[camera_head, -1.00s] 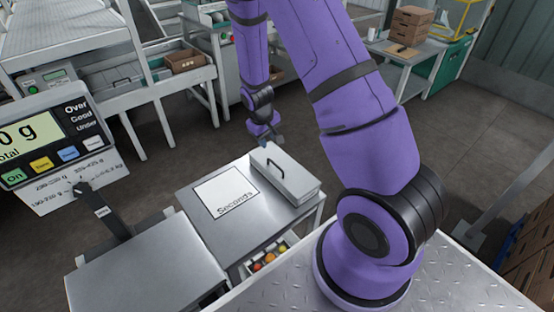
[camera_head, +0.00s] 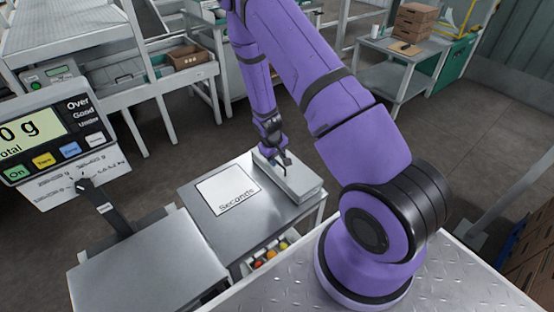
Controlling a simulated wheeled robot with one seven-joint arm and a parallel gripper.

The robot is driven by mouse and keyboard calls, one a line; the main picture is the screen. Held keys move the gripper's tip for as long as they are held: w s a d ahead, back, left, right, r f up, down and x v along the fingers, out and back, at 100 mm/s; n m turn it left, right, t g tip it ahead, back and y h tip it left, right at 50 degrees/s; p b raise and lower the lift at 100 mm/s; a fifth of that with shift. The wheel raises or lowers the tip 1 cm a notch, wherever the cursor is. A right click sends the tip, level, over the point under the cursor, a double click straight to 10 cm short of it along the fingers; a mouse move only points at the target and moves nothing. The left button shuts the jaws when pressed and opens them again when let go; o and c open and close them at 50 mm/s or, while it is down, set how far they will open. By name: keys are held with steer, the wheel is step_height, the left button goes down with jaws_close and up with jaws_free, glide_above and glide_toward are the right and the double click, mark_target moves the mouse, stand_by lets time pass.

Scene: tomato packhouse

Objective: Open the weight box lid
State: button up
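The weight box (camera_head: 302,182) is a long grey metal box with a flat lid. It lies at the right side of the steel table, beside the white "Seconds" sheet (camera_head: 228,190). Its lid looks shut. My gripper (camera_head: 284,164) points down over the far part of the lid, where the dark handle was visible earlier. The gripper now covers most of the handle. The fingers are small and dark, and I cannot tell whether they are around the handle or shut on it.
The steel table (camera_head: 258,228) has an open shelf below with tomatoes (camera_head: 265,258). A scale platform (camera_head: 150,262) and its display (camera_head: 45,140) stand at left. A bench (camera_head: 405,52) with brown boxes (camera_head: 412,22) is behind. Floor behind the table is clear.

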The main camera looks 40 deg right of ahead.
steer(key=shift+d+f, duration=0.1)
steer(key=shift+f, duration=0.4)
jaws_close()
